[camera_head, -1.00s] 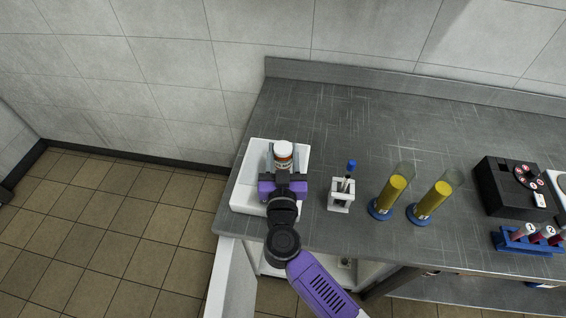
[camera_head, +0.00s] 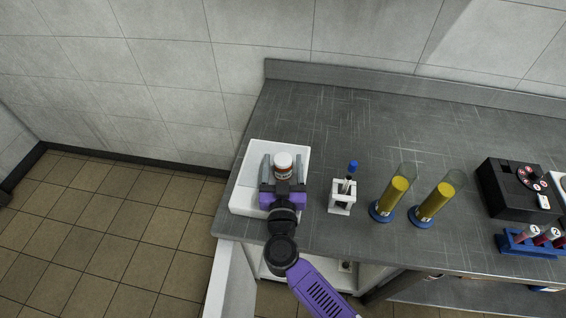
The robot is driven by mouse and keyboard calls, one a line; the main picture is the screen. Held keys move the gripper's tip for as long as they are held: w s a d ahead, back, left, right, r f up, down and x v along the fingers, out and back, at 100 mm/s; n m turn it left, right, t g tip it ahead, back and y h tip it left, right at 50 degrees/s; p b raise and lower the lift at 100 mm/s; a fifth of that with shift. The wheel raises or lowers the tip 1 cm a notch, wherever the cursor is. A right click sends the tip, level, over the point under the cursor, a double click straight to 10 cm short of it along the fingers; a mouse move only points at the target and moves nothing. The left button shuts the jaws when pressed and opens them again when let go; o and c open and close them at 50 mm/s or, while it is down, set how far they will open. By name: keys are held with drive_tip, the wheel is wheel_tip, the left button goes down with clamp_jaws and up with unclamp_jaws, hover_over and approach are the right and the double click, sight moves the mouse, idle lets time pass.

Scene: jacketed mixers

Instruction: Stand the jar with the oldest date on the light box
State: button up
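A small jar (camera_head: 283,162) with a white lid and an orange-brown and white label is at the white light box (camera_head: 244,192), at the left end of the bench. The jar looks upright and appears to stand on the light box. Its date cannot be read. My gripper (camera_head: 283,165) reaches over the light box with its two grey fingers spread, one on each side of the jar. Small gaps show between the fingers and the jar. My gripper's body hides the front part of the light box.
Right of the light box stand a small white rack (camera_head: 342,197) with a blue-capped item, two yellow-filled cylinders (camera_head: 393,195) on blue bases, a black device (camera_head: 512,188) and a blue tube rack (camera_head: 522,243). The back of the metal bench (camera_head: 340,115) is clear.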

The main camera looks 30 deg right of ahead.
drive_tip(key=shift+r, duration=0.2)
drive_tip(key=v, duration=1.2)
drive_tip(key=shift+b, duration=0.3)
drive_tip(key=s+d+r+n+y, duration=0.1)
drive_tip(key=s+r+y, duration=0.1)
drive_tip(key=s, duration=0.7)
drive_tip(key=s+d+r+n+g+y, duration=0.1)
drive_tip(key=s+r+n+y, duration=0.1)
drive_tip(key=s, duration=0.8)
drive_tip(key=s+d+r+n+y, duration=0.2)
drive_tip(key=s+r+y, duration=0.1)
drive_tip(key=s, duration=0.7)
drive_tip(key=shift+r+y, duration=0.4)
drive_tip(key=shift+r, duration=0.4)
